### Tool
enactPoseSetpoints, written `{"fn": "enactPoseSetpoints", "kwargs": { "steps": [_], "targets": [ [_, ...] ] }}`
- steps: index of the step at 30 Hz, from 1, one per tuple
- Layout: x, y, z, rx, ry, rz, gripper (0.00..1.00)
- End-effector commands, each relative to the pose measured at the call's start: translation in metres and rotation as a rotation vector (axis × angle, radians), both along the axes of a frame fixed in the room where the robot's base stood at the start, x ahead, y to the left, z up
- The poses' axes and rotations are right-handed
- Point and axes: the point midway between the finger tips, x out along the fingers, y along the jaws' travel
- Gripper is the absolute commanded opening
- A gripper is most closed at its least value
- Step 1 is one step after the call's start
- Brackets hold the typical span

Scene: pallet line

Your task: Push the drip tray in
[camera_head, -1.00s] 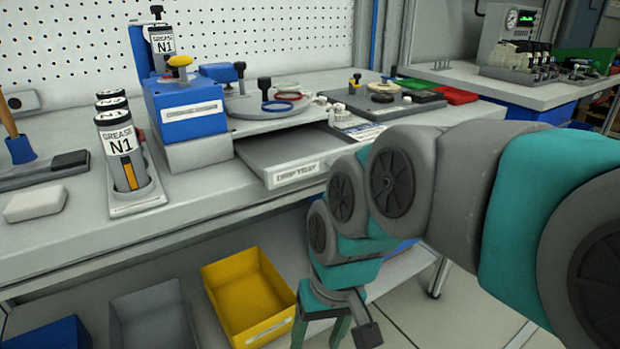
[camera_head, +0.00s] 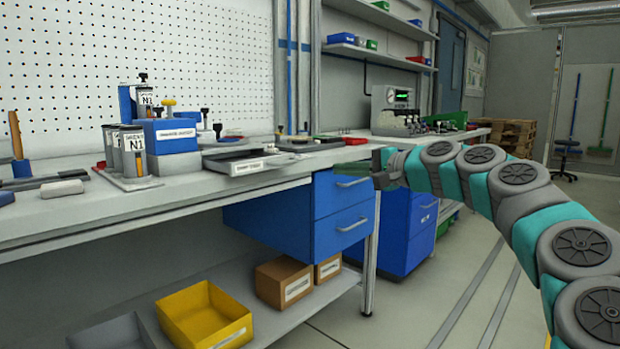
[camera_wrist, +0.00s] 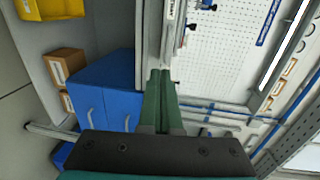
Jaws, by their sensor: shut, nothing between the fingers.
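The drip tray (camera_head: 264,163) is a flat grey tray with a white label on its front, in the head view left of centre. My gripper (camera_head: 342,167) is to the right of the tray, in front of the bench edge and apart from the tray. Its green fingers point left and are shut with nothing between them. They also show together in the wrist view (camera_wrist: 158,76). I cannot make out the tray clearly in the wrist view.
The grey bench (camera_head: 90,208) runs along the pegboard wall. Grease cartridges (camera_head: 132,150) stand left of the tray. Blue drawers (camera_head: 340,210) hang below my gripper. A yellow bin (camera_head: 204,318) and cardboard boxes (camera_head: 284,283) are on the lower shelf.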

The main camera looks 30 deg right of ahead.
Motion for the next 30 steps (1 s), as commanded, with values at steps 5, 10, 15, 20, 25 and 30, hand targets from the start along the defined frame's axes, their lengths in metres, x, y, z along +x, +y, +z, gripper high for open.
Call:
{"fn": "enactPoseSetpoints", "kwargs": {
  "steps": [5,10,15,20,25,30],
  "targets": [
    [0.018,0.008,-0.004,0.001,0.004,0.004,0.0],
    [0.048,0.02,-0.008,-0.001,0.004,0.005,0.0],
    [0.08,0.032,-0.013,-0.001,0.004,0.002,0.0],
    [0.104,0.041,-0.012,-0.002,0.001,0.001,0.0],
    [0.12,0.048,-0.01,-0.002,0.004,0.004,0.0],
    [0.126,0.05,-0.007,-0.002,0.001,0.002,0.0]
  ]
}}
